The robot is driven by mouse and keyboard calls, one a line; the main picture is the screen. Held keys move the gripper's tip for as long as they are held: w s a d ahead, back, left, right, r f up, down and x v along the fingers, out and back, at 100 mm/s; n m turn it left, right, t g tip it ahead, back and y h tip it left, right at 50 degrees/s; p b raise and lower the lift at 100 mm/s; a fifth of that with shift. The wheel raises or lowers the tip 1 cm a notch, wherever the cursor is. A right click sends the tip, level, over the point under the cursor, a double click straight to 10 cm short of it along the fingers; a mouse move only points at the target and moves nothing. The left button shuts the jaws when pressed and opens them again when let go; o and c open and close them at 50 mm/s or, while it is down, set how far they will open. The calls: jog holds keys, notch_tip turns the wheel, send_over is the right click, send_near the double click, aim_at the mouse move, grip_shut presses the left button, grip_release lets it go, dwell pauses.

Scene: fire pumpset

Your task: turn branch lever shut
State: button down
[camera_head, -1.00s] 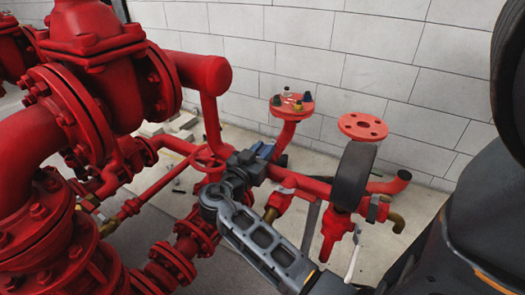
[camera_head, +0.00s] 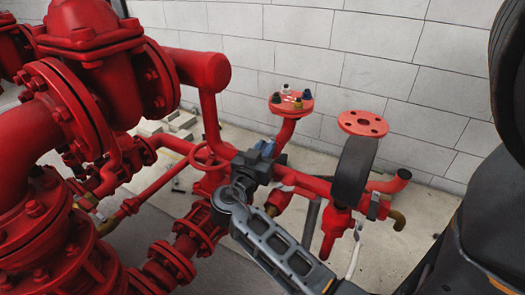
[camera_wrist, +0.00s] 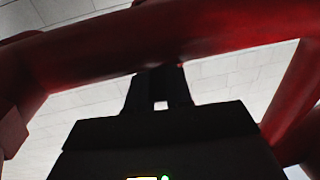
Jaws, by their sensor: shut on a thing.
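My gripper (camera_head: 258,156) is at the red branch pipe, left of the flanged stub with small caps on it. A blue piece shows at its tips. In the wrist view its dark fingers (camera_wrist: 160,88) are close together just below a red pipe, with a small bright gap between them. It is shut on the branch lever, which is mostly hidden behind the gripper and arm. A small pale strip (camera_head: 284,187) shows just right of the gripper. A brass-ended branch outlet (camera_head: 273,207) is below it.
The red branch pipe (camera_head: 308,184) carries a capped flange (camera_head: 291,103) and a bare flange (camera_head: 363,123). Another valve with a hanging pale lever (camera_head: 355,252) is at right. Large red pump pipes (camera_head: 95,75) fill the left.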

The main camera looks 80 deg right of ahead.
jog(key=c, duration=1)
grip_release()
jog(key=shift+a, duration=0.1)
jog(key=shift+w+a+b, duration=0.25)
jog(key=shift+a+b, duration=0.1)
jog(key=shift+a, duration=1.55)
jog(key=shift+w+a+b, duration=0.2)
jog(key=shift+a+b, duration=0.1)
jog(key=shift+a, duration=1.6)
jog(key=shift+c, duration=0.3)
